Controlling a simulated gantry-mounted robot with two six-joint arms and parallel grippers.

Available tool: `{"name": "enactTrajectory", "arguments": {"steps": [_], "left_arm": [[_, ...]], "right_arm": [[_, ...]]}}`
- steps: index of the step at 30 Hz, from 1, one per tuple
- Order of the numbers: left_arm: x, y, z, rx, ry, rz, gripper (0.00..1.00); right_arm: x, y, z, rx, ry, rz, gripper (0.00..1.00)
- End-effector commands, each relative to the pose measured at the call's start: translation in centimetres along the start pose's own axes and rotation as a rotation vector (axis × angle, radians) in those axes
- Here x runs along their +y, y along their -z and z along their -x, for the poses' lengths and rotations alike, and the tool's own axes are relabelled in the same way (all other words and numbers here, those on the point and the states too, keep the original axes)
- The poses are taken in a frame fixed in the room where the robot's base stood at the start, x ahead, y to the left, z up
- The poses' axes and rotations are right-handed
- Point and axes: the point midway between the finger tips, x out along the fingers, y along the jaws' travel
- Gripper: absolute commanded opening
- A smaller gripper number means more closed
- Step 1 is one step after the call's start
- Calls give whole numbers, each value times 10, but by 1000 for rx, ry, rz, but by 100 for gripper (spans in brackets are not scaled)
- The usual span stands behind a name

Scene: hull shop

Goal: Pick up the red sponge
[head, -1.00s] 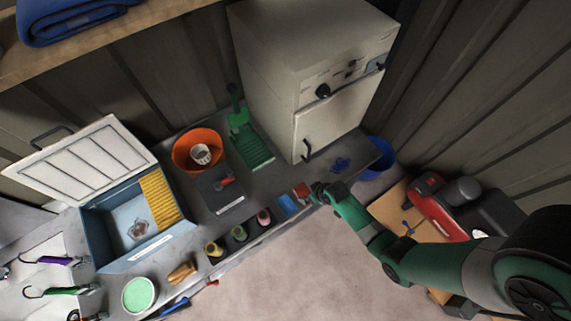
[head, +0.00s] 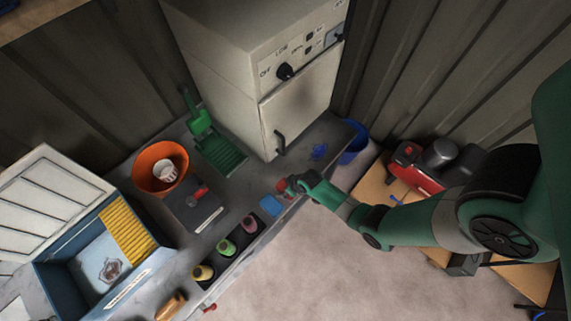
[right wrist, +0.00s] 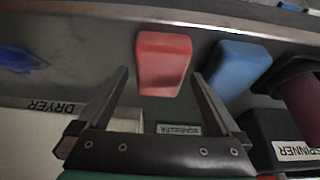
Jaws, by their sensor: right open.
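The red sponge (right wrist: 163,62) lies on the grey bench in the right wrist view, close to the bench edge. It also shows in the head view (head: 281,186), partly hidden by my right gripper. My right gripper (right wrist: 162,82) is open. Its two fingers point at the sponge, one to each side of its near end, and I cannot tell whether they touch it. The gripper also shows in the head view (head: 291,184). My left gripper is in neither current view.
A blue sponge (right wrist: 238,68) lies just right of the red one. Several thread spools (head: 226,248) stand in a black holder along the bench edge. The white dryer cabinet (head: 255,80) stands behind. A blue bucket (head: 354,142) is at right. An orange bowl (head: 161,190) is further left.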

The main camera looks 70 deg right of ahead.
Motion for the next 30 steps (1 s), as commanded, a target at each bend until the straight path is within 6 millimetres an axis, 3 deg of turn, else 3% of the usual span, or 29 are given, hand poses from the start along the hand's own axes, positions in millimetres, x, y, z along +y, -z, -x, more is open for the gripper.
{"name": "enactTrajectory", "arguments": {"steps": [24, 30], "left_arm": [[0, -2, 2, 1, 0, 0, 0], [0, -2, 2, 1, 0, 0, 0]], "right_arm": [[0, -2, -3, 0, 0, 0, 100], [0, -2, -3, 0, 0, 0, 64]]}}
